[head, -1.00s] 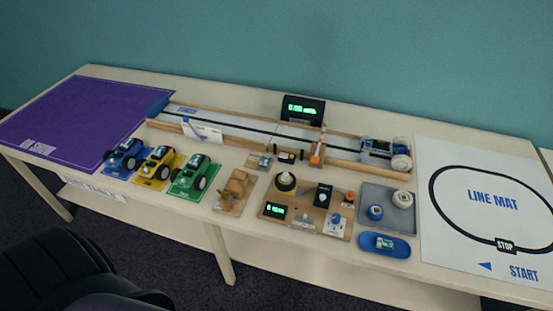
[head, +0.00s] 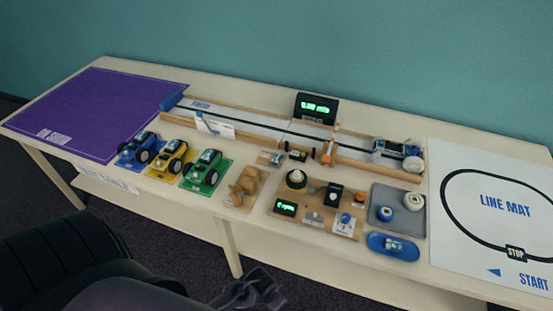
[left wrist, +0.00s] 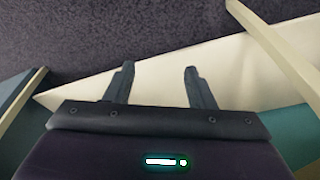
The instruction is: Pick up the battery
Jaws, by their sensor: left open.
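A small white and teal piece (head: 394,246), which looks like the battery, lies in a blue oval tray (head: 375,240) near the table's front edge. A similar small piece (head: 275,158) lies on a little base behind the wooden block; I cannot tell for sure which is the battery. My left gripper (head: 262,289) is low in front of the table, left of the blue tray and apart from it. In the left wrist view its two fingers (left wrist: 160,84) are spread with nothing between them. My right gripper is not in view.
A wooden board (head: 262,208) with a lamp, meter and switches sits left of a grey tray (head: 418,227) holding two round reels. Three toy cars, blue (head: 139,146), yellow (head: 170,157) and green (head: 205,170), stand left. A line mat (head: 460,246) covers the right end.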

